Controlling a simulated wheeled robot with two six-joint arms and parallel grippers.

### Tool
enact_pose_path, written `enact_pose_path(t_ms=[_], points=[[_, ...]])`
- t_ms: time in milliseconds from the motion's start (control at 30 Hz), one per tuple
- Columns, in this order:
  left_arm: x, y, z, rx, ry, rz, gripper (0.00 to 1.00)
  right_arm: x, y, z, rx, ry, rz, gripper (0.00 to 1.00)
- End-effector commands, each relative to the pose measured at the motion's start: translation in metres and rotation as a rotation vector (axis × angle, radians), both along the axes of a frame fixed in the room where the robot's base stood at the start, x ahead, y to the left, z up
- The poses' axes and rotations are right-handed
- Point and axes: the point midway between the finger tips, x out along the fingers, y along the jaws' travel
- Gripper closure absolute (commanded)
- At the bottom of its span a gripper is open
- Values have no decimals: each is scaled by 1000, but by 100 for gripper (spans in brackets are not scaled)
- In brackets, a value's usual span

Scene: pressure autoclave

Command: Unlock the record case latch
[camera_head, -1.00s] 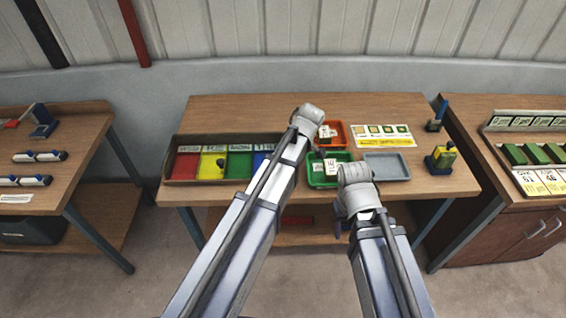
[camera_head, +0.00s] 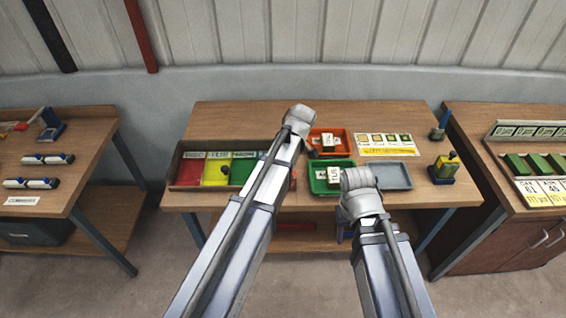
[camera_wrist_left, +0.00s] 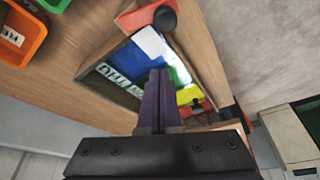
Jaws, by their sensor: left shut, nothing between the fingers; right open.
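The record case (camera_head: 174,168) is a shallow dark-framed case on the left of the middle table. Red, yellow, green and blue panels show inside; my left arm covers its right end. In the left wrist view the case (camera_wrist_left: 205,62) lies beyond my left gripper (camera_wrist_left: 159,75), whose purple fingers are shut and empty. A red piece (camera_wrist_left: 138,18) with a black round knob (camera_wrist_left: 165,19) sits at the case's edge, apart from the fingertips; I cannot tell for sure that it is the latch. My right gripper (camera_head: 344,232) is open, mostly hidden under its wrist, near the table's front edge.
Right of the case are an orange tray (camera_head: 345,147), a green tray (camera_head: 319,187) with white cards, and a grey tray (camera_head: 397,177). Side tables (camera_head: 100,125) flank the middle one.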

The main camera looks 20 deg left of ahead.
Motion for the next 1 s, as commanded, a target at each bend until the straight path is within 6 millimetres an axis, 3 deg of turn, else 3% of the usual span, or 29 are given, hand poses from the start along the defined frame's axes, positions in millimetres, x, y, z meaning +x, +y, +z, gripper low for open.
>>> enact_pose_path(t_ms=[33, 433, 600, 1000], points=[[-1, -3, 17, 0, 0, -1, 100, 0, 0, 17, 0, 0, 0, 50], [-4, -24, 74, 0, 0, -1, 100, 0, 0, 74, 1, 0, -4, 50], [-5, -29, 83, 0, 1, -1, 100, 0, 0, 83, 2, 0, -7, 50], [-5, -30, 82, 0, 1, 0, 100, 0, 0, 82, 2, 0, -8, 50]])
